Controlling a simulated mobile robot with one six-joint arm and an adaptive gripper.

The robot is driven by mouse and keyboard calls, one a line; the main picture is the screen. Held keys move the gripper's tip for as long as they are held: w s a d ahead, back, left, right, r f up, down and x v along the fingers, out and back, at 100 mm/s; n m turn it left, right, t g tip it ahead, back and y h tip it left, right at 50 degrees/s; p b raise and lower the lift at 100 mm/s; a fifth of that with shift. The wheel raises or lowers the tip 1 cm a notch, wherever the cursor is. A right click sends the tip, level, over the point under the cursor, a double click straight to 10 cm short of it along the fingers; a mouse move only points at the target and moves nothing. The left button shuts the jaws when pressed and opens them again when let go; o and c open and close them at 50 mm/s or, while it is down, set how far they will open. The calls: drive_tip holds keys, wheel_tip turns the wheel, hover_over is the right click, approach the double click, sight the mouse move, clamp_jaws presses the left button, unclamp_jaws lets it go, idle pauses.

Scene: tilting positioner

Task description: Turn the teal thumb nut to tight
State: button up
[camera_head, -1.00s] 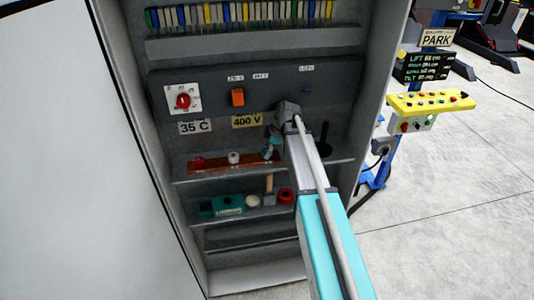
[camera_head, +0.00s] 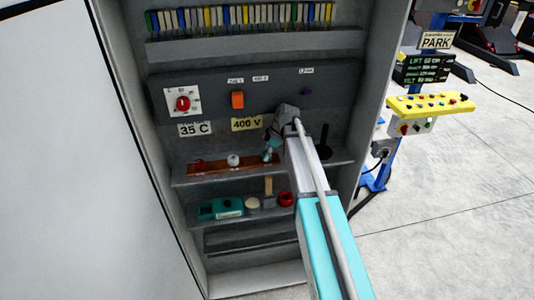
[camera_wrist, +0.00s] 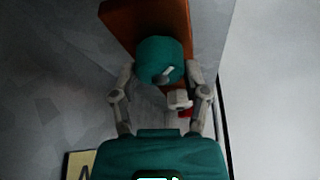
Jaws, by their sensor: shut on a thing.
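My gripper (camera_wrist: 160,72) is shut on the nut, with one grey finger on each side. In the head view my gripper (camera_head: 269,153) is at the right end of the bar (camera_head: 208,167), and the nut is small and partly hidden by it. Whether the nut is tight cannot be told.
A white knob (camera_head: 233,160) stands on the bar left of my gripper. A dark upright handle (camera_head: 324,142) stands to the right. The shelf below holds a green device (camera_head: 221,208) and a red ring (camera_head: 286,199). Above are a red dial (camera_head: 183,103) and an orange switch (camera_head: 237,99).

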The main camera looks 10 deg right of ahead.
drive_tip(key=shift+m, duration=0.3)
drive_tip(key=m+t, duration=0.1)
drive_tip(key=m, duration=0.2)
drive_tip(key=m+t+h, duration=0.1)
drive_tip(key=m, duration=0.2)
drive_tip(key=shift+s, duration=0.15)
drive_tip(key=m+h, duration=0.1)
drive_tip(key=m, duration=0.2)
drive_tip(key=m+t+h, duration=0.1)
drive_tip(key=m+h, duration=0.1)
drive_tip(key=m, duration=0.2)
drive_tip(key=m+h, duration=0.1)
drive_tip(key=m, duration=0.2)
drive_tip(key=m+h, duration=0.1)
drive_tip(key=m, duration=0.3)
drive_tip(key=shift+a+h, duration=0.1)
drive_tip(key=shift+h, duration=0.2)
drive_tip(key=m+g, duration=0.1)
drive_tip(key=m, duration=0.2)
drive_tip(key=m+g+h, duration=0.1)
drive_tip(key=m, duration=0.2)
drive_tip(key=shift+h, duration=0.3)
drive_tip(key=shift+m, duration=0.3)
drive_tip(key=o, duration=1.1)
drive_tip(key=shift+o, duration=0.2)
